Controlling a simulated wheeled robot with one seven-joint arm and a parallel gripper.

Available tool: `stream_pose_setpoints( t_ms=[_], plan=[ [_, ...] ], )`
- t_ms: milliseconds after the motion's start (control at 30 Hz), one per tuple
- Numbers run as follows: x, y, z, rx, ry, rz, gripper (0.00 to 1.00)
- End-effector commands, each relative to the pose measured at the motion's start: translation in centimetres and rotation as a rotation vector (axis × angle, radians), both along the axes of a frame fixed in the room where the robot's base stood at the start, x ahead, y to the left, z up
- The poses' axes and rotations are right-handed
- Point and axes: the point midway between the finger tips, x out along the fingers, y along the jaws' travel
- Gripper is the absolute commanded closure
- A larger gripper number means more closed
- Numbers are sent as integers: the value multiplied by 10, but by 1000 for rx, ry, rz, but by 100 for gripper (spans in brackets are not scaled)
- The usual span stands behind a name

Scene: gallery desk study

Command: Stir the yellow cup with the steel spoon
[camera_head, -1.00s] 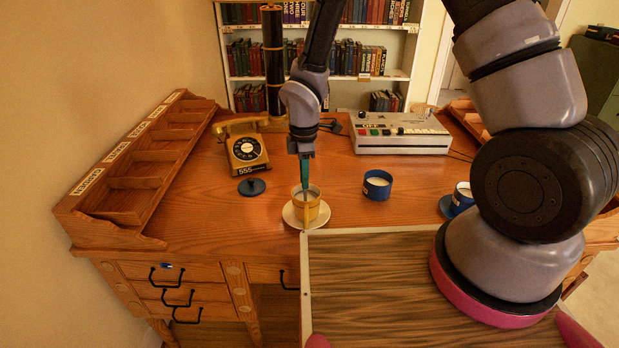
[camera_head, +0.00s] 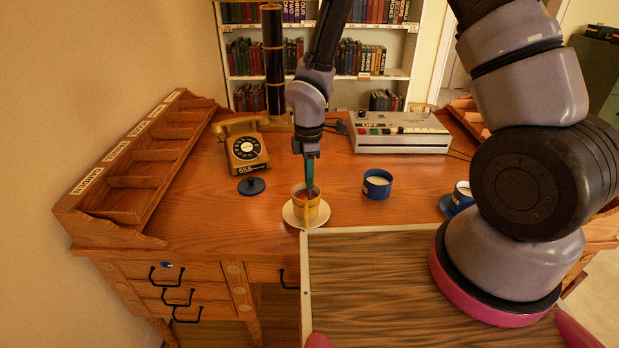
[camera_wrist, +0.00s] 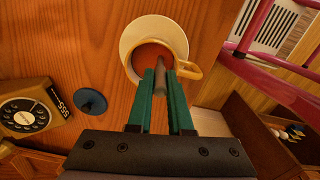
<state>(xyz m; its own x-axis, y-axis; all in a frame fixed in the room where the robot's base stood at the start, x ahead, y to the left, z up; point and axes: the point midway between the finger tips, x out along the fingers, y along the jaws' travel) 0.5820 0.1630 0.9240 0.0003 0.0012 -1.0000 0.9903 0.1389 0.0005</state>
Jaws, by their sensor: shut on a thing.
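The yellow cup (camera_head: 313,211) stands upright on a white saucer (camera_head: 292,218) near the front edge of the desk. In the wrist view the yellow cup's handle (camera_wrist: 189,71) points right, and reddish-brown contents show inside. My gripper (camera_head: 310,193) is above the cup, pointing down, with its teal fingers at the cup's mouth. In the wrist view the gripper (camera_wrist: 161,82) is shut on the steel spoon (camera_wrist: 161,68), a thin grey shaft between the fingers. The spoon's lower end is inside the cup, hidden by the contents.
A dark blue disc (camera_head: 251,187) and a yellow telephone (camera_head: 246,150) lie left. A grey machine (camera_head: 400,133) stands behind. Desk surface around the cup is clear.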

Motion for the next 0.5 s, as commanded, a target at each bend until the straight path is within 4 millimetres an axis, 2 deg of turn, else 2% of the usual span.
stream_pose_setpoints(
  t_ms=[500],
  plan=[
    [1, 2, 5, 0, -1, -2, 100]
  ],
)
